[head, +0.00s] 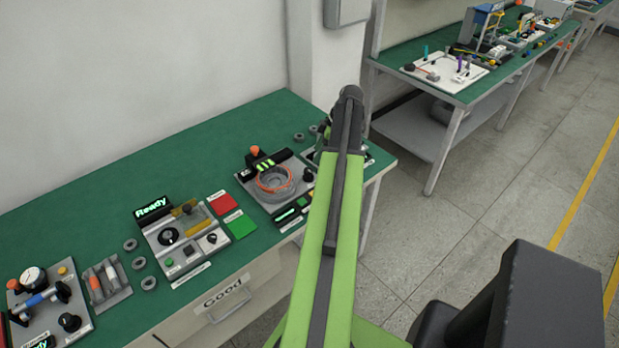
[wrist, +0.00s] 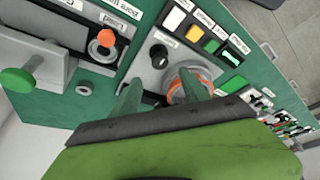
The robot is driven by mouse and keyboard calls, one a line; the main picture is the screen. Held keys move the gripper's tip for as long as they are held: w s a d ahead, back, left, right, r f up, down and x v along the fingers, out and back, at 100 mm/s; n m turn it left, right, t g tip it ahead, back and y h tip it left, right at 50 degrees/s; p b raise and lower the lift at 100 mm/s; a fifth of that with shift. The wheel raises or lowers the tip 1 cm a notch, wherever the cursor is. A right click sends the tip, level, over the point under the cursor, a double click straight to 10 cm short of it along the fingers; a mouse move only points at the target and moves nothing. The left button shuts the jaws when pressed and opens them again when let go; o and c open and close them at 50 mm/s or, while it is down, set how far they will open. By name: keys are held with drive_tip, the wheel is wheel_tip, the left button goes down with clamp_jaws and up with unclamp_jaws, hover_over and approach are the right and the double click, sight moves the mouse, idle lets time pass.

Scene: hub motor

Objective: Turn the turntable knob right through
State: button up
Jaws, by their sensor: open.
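A grey round turntable (head: 275,182) with an orange ring sits on a panel near the right end of the green bench. A black knob (head: 308,175) stands just right of it. In the wrist view the black knob (wrist: 158,56) shows beyond the gap between my fingertips, beside the grey and orange turntable (wrist: 190,82). My gripper (wrist: 160,92) is open, with nothing seen between its fingers. The knob looks apart from both fingers. The right finger overlaps the turntable in the picture; I cannot tell if they touch. In the head view my arm hides the gripper.
An orange-topped post (wrist: 106,40) and a large green knob (wrist: 18,80) stand left in the wrist view. Coloured buttons (wrist: 195,35) lie beyond the knob. A panel with a Ready display (head: 153,207) is further left on the bench (head: 110,180). The floor to the right is clear.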

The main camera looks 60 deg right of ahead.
sight(308, 170)
drive_tip(key=b+x, duration=0.6)
drive_tip(key=x, duration=0.2)
drive_tip(key=shift+s+d+f, duration=0.1)
drive_tip(key=shift+f, duration=0.05)
drive_tip(key=shift+w+f+b, duration=0.25)
drive_tip(key=shift+f+b, duration=0.05)
drive_tip(key=shift+b, duration=0.05)
drive_tip(key=shift+r, duration=0.1)
clamp_jaws()
drive_tip(key=shift+a, duration=0.25)
